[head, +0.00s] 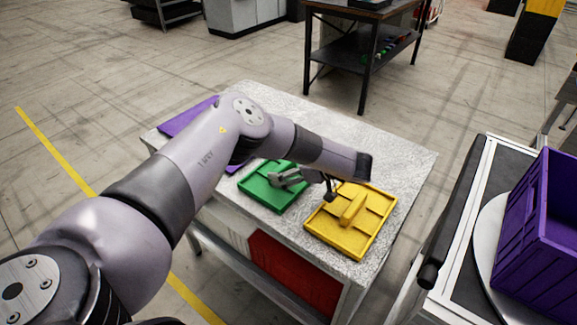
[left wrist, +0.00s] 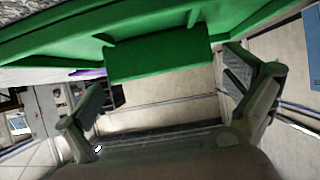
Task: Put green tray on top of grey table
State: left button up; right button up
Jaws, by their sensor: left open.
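The green tray (head: 258,193) lies on the speckled light grey table (head: 405,165), near its front edge and left of a yellow tray. My left gripper (head: 279,180) is over the right part of the green tray, its fingers pointing left. In the left wrist view, my left gripper (left wrist: 165,82) is open, and a raised green block of the tray (left wrist: 158,56) shows across the gap between the fingers. I cannot tell whether a finger touches it. My right gripper is not in view.
A yellow tray (head: 372,222) lies right beside the green one, under my left wrist. A purple item (head: 187,119) is at the table's left, partly behind my arm. A purple crate (head: 545,240) stands at the right. The table's back right is clear.

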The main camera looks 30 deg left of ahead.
pick_arm(q)
jog(key=shift+r, duration=0.1)
jog(key=shift+d+r, duration=0.1)
jog(key=shift+r, duration=0.05)
jog(key=b+v, duration=0.2)
jog(key=v, duration=0.9)
jog(key=shift+d, duration=0.35)
jog(key=shift+r, duration=0.15)
dwell(0.8)
